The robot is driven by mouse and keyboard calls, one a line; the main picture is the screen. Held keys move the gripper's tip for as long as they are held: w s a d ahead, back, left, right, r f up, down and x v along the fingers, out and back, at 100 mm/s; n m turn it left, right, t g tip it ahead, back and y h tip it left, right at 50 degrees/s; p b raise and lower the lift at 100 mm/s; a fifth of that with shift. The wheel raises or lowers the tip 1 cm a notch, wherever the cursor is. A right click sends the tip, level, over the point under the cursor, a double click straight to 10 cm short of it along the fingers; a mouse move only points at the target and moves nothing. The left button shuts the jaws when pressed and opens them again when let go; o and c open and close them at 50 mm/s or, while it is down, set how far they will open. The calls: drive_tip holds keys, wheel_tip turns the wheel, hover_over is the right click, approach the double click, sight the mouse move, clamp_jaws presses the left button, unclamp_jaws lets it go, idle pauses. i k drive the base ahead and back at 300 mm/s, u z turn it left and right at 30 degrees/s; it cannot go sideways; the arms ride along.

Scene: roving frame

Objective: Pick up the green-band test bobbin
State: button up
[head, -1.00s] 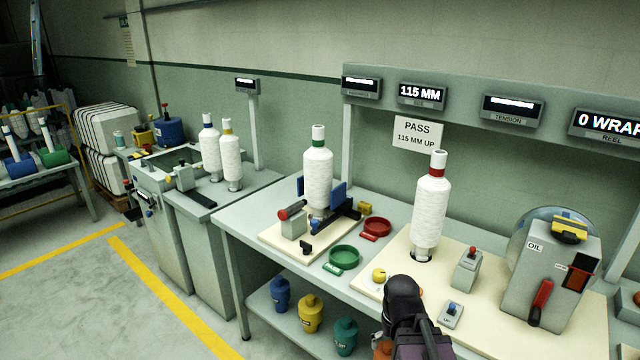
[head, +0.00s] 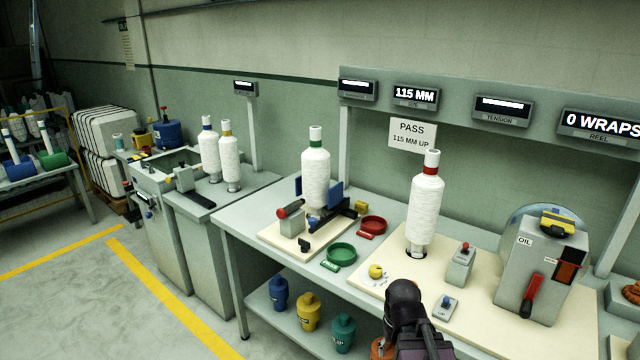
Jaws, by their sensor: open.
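The green-band test bobbin (head: 316,178) is a tall white wound bobbin with a green band near its top. It stands upright in a fixture with blue side plates on a cream board (head: 275,236), at the middle of the bench. My gripper (head: 403,290) is low in the head view, in front of the bench's near edge, to the right of the bobbin and well apart from it. I see it mostly from behind, so its fingers are largely hidden; nothing shows held in it.
A red-band bobbin (head: 424,212) stands right of the green-band one. A green dish (head: 341,253) and a red dish (head: 373,225) lie between them. A grey oil machine (head: 538,282) is at right. Blue-band (head: 209,150) and yellow-band (head: 229,160) bobbins stand on the left bench.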

sight(315, 160)
drive_tip(key=k, duration=1.2)
drive_tip(key=u, duration=0.7)
drive_tip(key=i, duration=2.1)
drive_tip(key=z, duration=0.7)
